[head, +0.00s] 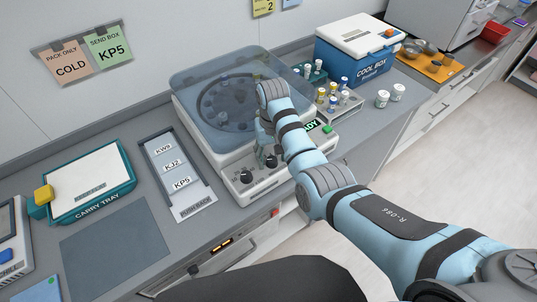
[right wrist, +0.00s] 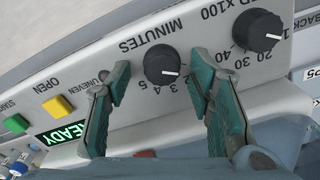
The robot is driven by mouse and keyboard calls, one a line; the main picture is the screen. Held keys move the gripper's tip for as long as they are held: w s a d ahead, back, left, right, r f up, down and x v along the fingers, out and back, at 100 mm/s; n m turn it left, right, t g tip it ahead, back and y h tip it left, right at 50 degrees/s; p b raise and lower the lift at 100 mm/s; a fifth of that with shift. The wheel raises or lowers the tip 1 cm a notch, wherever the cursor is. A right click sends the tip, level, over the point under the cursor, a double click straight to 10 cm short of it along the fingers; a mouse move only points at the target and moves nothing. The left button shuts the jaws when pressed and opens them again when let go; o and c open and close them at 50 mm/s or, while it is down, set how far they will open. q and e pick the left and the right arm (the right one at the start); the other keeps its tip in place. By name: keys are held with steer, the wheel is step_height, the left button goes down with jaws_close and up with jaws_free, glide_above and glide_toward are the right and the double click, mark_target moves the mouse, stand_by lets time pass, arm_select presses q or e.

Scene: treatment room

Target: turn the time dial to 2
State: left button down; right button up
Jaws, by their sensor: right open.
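The time dial, a black knob (right wrist: 162,64) marked MINUTES, is on the sloped front panel of the centrifuge (right wrist: 75,75). Its white pointer line faces right in the right wrist view; I cannot tell which number it marks. Several numbers show below it, and the fingers hide part of the scale. In the head view the dial (head: 271,161) is the knob nearer the display. My right gripper (right wrist: 160,75) is open, with one green finger on each side of the dial and gaps to both. In the head view the right gripper (head: 264,138) is partly hidden by its arm. My left gripper is out of view.
A second knob (right wrist: 257,30), marked x100, is beside the right finger. A READY display (right wrist: 62,135), a yellow OPEN button (right wrist: 58,106) and a green START button (right wrist: 17,123) are left of the dial. A tube rack (head: 338,103) stands right of the centrifuge.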

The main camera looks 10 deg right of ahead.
steer(key=shift+s, duration=0.1)
steer(key=shift+s+r, duration=0.2)
steer(key=c, duration=0.3)
steer(key=shift+s+a, duration=0.1)
steer(key=shift+s, duration=0.05)
steer(key=c, duration=0.4)
jaws_close()
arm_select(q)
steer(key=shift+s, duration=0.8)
arm_select(e)
steer(key=shift+m, duration=0.3)
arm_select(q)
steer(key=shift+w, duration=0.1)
arm_select(e)
steer(key=shift+r+m, duration=0.1)
steer(key=shift+m, duration=2.5)
